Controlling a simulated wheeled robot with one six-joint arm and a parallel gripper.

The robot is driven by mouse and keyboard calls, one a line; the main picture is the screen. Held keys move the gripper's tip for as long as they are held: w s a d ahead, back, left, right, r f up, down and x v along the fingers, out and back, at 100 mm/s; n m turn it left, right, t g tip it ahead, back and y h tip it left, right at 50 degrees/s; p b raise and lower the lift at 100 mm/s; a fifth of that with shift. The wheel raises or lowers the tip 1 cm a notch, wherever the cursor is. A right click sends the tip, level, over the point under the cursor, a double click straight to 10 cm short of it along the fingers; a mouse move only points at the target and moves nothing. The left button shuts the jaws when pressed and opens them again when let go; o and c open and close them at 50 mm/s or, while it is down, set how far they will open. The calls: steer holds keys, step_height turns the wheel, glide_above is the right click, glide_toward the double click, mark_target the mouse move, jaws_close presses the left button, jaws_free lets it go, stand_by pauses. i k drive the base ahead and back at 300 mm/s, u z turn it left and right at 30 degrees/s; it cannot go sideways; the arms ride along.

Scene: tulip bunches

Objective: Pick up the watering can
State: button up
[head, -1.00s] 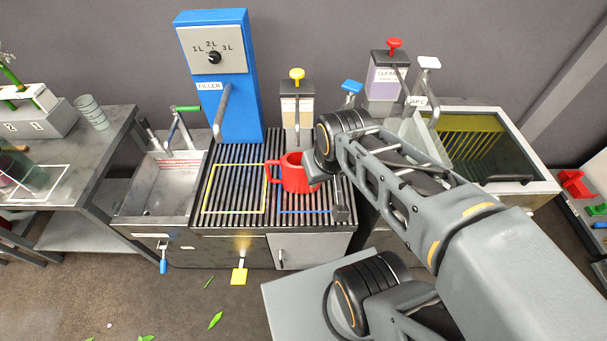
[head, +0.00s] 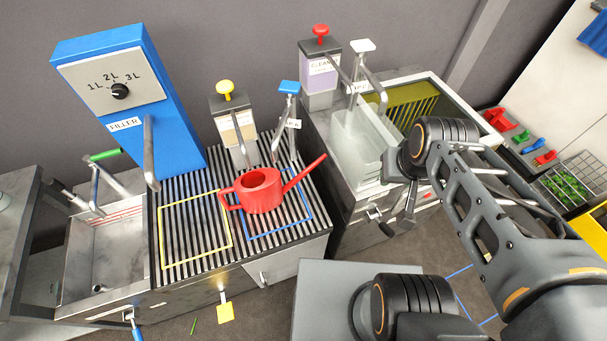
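The red watering can (head: 262,191) stands upright on the slatted rack, inside or over the blue outlined square (head: 290,231). Its handle is on the left and its long spout points up to the right. My gripper (head: 393,197) is to the right of the can, clear of the spout and in front of the grey cabinet. Its two fingers appear spread apart, with nothing between them. The far side of the can is hidden.
A blue filler (head: 128,100) with a dial and spout stands behind the rack, near the yellow outlined square (head: 190,265). A metal sink (head: 118,245) is at left.

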mark_target(260, 191)
steer(key=z, duration=0.55)
steer(key=k, duration=1.55)
steer(key=u, duration=1.85)
steer(key=i, duration=1)
